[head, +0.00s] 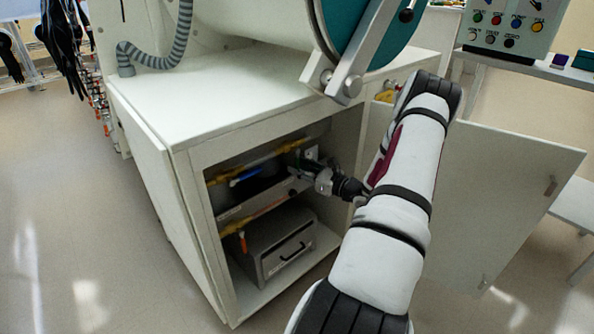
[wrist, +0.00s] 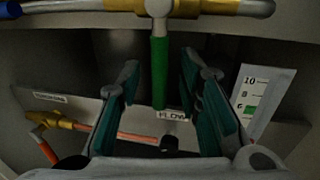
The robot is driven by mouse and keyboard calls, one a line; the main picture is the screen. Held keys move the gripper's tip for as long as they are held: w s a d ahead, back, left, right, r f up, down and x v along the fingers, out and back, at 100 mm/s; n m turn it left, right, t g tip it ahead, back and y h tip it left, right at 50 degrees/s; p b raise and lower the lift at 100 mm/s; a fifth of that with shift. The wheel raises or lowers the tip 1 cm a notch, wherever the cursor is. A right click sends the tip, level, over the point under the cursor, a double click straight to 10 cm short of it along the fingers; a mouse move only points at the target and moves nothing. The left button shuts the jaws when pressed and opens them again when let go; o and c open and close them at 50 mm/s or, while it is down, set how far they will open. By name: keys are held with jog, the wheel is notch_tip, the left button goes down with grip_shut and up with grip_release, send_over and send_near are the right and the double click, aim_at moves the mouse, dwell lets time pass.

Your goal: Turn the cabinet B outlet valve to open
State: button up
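In the wrist view a green lever handle (wrist: 159,88) hangs straight down from a pale valve body (wrist: 159,8) on a horizontal yellow-and-grey pipe (wrist: 120,5). The handle stands at right angles to the pipe. My gripper (wrist: 160,64) is open, with one teal-padded finger on each side of the handle and a visible gap to both. In the head view my gripper (head: 306,172) is inside the open cabinet (head: 195,160), at the right end of the upper pipe. The green handle is hidden there. I cannot read which cabinet this is.
A blue handle (head: 245,176) lies along the upper pipe. A lower yellow pipe with an orange handle (head: 242,241) runs above a grey box (head: 275,248). A FLOW label (wrist: 172,115) and a numbered gauge (wrist: 258,95) are close by. The open door (head: 510,200) stands right.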

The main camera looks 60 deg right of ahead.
jog(key=shift+w, duration=0.55)
grip_shut()
